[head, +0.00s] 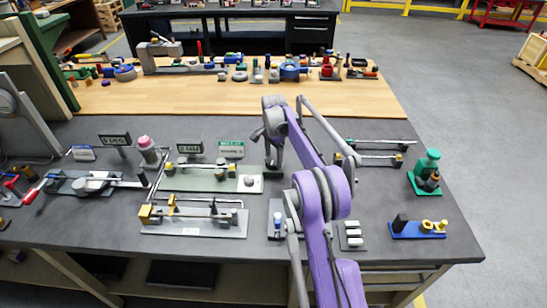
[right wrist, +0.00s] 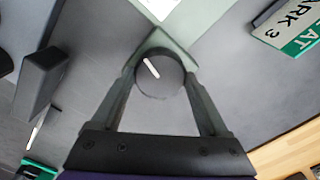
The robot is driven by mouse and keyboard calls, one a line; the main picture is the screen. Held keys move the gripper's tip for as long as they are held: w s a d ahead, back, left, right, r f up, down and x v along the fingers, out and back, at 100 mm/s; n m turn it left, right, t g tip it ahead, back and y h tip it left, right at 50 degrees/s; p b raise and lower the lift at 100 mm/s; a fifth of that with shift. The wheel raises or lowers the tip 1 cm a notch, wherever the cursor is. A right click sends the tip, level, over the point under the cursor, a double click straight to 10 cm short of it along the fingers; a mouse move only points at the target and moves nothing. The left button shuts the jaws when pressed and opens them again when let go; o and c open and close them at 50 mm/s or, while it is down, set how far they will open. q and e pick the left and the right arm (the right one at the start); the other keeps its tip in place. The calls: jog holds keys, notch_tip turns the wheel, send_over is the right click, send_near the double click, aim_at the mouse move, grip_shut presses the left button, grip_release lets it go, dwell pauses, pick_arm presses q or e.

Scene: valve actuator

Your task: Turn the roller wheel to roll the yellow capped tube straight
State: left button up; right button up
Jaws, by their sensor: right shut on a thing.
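My right gripper (right wrist: 158,82) is shut on a round black knob (right wrist: 158,75) with a white line on its top, one finger on each side. The knob looks like the roller wheel, but I cannot be sure. It sits by the end of a grey-green plate. In the head view the right gripper (head: 273,166) is low at the right end of a pale green fixture (head: 210,182), and the arm hides the knob. A thin tube with yellow pieces (head: 200,167) runs along this fixture; I cannot tell how straight it lies. My left gripper is not in view.
A white box with a dark knob (head: 250,183) stands close left of the gripper. A green sign (head: 231,149) stands behind it. A grey fixture with yellow blocks (head: 195,223) is in front. A green bottle stand (head: 428,175) and a blue tray (head: 418,230) are at right.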

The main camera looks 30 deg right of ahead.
aim_at(273, 159)
jog(key=m, duration=0.5)
jog(key=shift+m, duration=0.3)
jog(key=m, duration=1)
jog(key=shift+m, duration=2.6)
jog(key=o, duration=1.2)
jog(key=shift+o, duration=0.2)
jog(key=shift+r, duration=0.1)
notch_tip(273, 159, up, 11)
jog(key=shift+p, duration=0.45)
